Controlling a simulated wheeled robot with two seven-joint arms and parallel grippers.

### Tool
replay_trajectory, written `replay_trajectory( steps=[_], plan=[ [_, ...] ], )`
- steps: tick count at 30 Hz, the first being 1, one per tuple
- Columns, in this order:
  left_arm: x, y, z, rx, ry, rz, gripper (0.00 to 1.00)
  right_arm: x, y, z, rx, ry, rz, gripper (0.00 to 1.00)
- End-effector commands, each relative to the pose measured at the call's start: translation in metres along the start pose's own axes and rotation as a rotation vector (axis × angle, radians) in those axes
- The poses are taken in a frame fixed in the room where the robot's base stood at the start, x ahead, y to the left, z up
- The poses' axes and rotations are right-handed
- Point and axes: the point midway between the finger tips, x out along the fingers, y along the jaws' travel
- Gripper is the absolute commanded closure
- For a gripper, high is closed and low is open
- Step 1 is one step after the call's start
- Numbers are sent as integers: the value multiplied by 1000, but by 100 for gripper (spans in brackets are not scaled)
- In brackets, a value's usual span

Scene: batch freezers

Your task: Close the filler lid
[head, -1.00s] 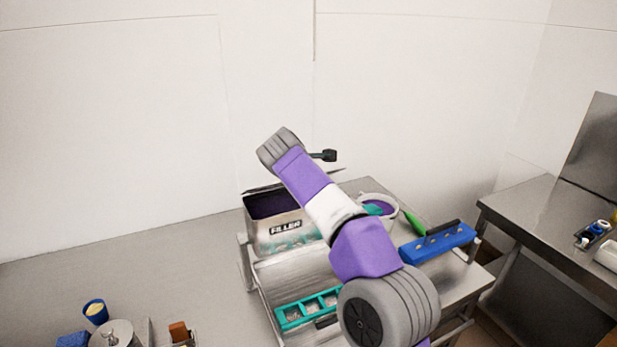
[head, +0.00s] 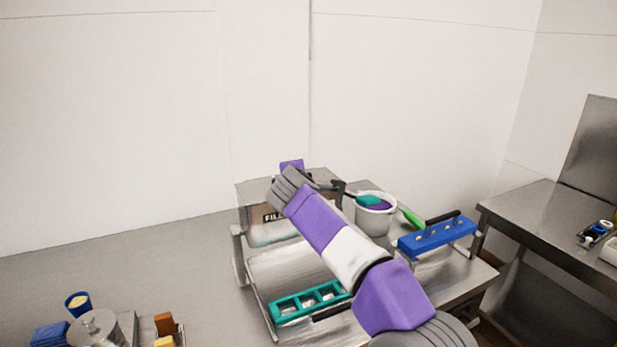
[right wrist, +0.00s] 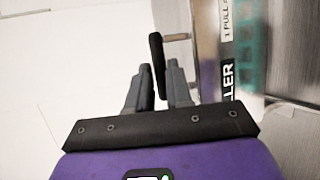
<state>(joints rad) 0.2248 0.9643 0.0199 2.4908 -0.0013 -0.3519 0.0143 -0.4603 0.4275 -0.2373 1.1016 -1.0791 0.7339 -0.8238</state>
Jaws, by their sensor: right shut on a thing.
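The filler (head: 256,232) is a metal box at the back of the central stand, its label partly behind my right arm. Its metal lid (head: 252,192) lies over the top, and the purple inside is hidden. I cannot tell whether the lid rests flush all round. The lid's black handle (head: 339,187) sticks out at the right, and it also shows on a thin rod in the right wrist view (right wrist: 156,58). My right gripper (right wrist: 160,76) is shut on this handle. In the head view my wrist covers much of the filler front. My left gripper is not in view.
A blue block (head: 437,238) is further right. A teal tray (head: 290,308) sits in front. Containers (head: 78,303) stand at lower left. The wall is close behind.

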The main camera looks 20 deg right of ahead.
Motion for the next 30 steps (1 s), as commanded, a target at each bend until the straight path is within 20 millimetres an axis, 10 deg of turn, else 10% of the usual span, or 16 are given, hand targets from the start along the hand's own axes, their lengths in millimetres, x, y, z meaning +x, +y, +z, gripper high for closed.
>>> replay_trajectory(
  steps=[19, 20, 23, 30],
  plan=[
    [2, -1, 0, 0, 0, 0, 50, 9, -16, -13, -16, 8, -26, 100],
    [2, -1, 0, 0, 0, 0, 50, 9, -16, -13, -16, 8, -26, 76],
    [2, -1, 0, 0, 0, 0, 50, 8, -16, -13, -16, 8, -26, 61],
    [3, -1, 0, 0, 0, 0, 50, 3, -15, -13, -15, 9, -24, 60]
  ],
)
